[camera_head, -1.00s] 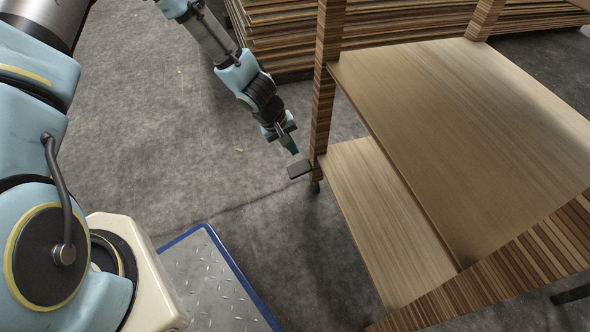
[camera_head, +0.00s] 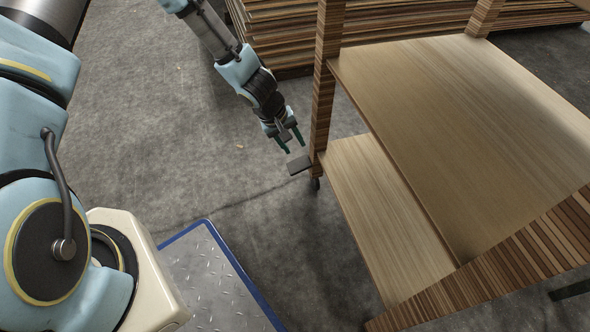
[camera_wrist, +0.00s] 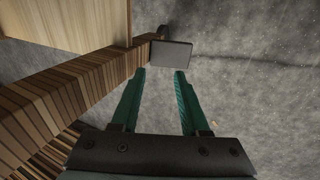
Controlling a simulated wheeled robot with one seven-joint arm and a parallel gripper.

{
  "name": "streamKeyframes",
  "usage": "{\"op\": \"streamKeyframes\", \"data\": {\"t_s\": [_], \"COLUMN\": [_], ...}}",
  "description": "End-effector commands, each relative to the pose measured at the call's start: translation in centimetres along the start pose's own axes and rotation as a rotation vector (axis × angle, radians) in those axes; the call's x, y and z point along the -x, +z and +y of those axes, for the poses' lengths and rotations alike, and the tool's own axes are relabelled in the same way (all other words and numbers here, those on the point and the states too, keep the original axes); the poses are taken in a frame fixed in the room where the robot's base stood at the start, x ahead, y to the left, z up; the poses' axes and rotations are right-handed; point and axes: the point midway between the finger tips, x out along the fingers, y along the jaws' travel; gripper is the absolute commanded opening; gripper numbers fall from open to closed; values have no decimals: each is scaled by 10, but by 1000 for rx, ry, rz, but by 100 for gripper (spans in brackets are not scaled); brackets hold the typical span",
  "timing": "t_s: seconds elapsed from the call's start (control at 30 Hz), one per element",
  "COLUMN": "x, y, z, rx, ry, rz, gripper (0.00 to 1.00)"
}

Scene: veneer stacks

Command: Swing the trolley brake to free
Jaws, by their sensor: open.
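The trolley (camera_head: 440,130) is a wooden frame with striped posts and two pale shelves, standing on the right in the head view. Its brake (camera_head: 299,165) is a small flat grey plate at the foot of the near left post, just above a caster. In the wrist view the brake plate (camera_wrist: 171,55) lies ahead of the fingertips, beside the striped post. My gripper (camera_head: 294,146) is open and empty, with green fingers just above the brake in the head view. In the wrist view my gripper (camera_wrist: 160,72) has a clear gap between its fingers. I cannot tell whether it touches the plate.
Stacked veneer sheets (camera_head: 275,35) lie behind the trolley. The striped post (camera_head: 323,90) rises right beside my gripper. A blue-edged metal plate (camera_head: 215,280) is on the floor at the front. Bare grey floor lies left of the trolley.

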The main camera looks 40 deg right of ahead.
Motion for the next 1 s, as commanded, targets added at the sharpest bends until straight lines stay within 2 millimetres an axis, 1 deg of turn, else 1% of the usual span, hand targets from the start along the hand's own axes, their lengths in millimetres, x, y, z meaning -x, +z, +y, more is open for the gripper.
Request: {"op": "streamKeyframes", "data": {"t_s": [0.07, 0.17, 0.73, 0.87, 1.0], "x": [1, 7, 63, 70, 70], "y": [0, 0, 0, 0, 0], "z": [0, 1, 1, 1, 0], "rx": [0, 0, 1, 0, -1], "ry": [0, 0, 0, 0, 0], "rz": [0, 0, 1, 0, -1], "gripper": [45, 45, 45, 45, 45]}}
